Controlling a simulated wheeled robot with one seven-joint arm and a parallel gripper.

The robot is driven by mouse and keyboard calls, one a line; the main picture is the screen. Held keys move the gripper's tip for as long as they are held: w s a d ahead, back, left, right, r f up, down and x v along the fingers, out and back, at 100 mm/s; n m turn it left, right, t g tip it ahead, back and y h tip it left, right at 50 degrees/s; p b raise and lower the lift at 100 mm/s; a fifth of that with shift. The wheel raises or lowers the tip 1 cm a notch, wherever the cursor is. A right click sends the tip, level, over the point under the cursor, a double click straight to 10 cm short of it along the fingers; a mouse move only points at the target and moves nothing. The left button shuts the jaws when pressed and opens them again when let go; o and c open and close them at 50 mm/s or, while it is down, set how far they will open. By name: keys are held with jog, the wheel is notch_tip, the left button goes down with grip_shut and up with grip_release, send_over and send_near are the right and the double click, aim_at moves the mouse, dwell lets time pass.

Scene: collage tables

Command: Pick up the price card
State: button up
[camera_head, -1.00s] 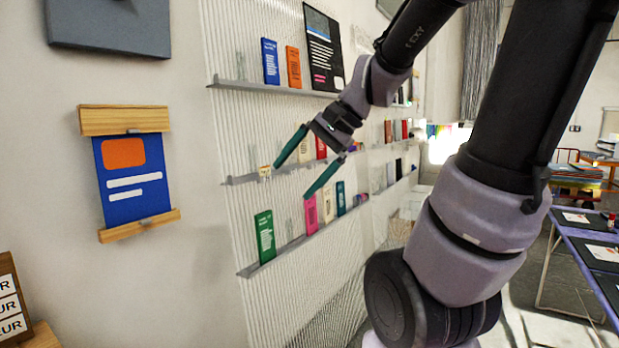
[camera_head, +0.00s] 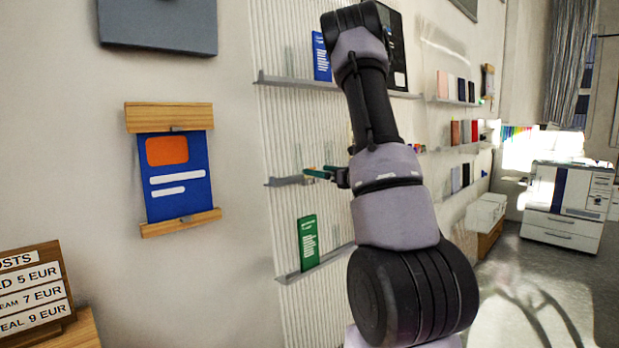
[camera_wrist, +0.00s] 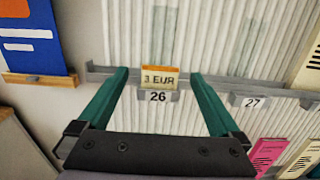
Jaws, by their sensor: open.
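The price card (camera_wrist: 159,77) is a small cream card with an orange top edge, reading "3 EUR". In the wrist view it stands on the grey shelf ledge (camera_wrist: 98,75), above the "26" label (camera_wrist: 158,96). My gripper (camera_wrist: 160,73) is open, its two teal fingers on either side of the card, with a gap to each. How far the tips reach in depth is unclear. In the head view my gripper (camera_head: 319,172) is at the middle shelf's left end (camera_head: 285,181), and I cannot make out the card there.
A green booklet (camera_head: 308,242) stands on the shelf below. A blue booklet (camera_head: 321,56) is on the shelf above. A blue poster with wooden bars (camera_head: 178,188) hangs to the left. The "27" label (camera_wrist: 251,102) and a pink booklet (camera_wrist: 268,154) lie to the right.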

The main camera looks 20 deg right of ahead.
jog(key=x, duration=0.8)
jog(key=shift+w, duration=0.1)
jog(key=c, duration=1.3)
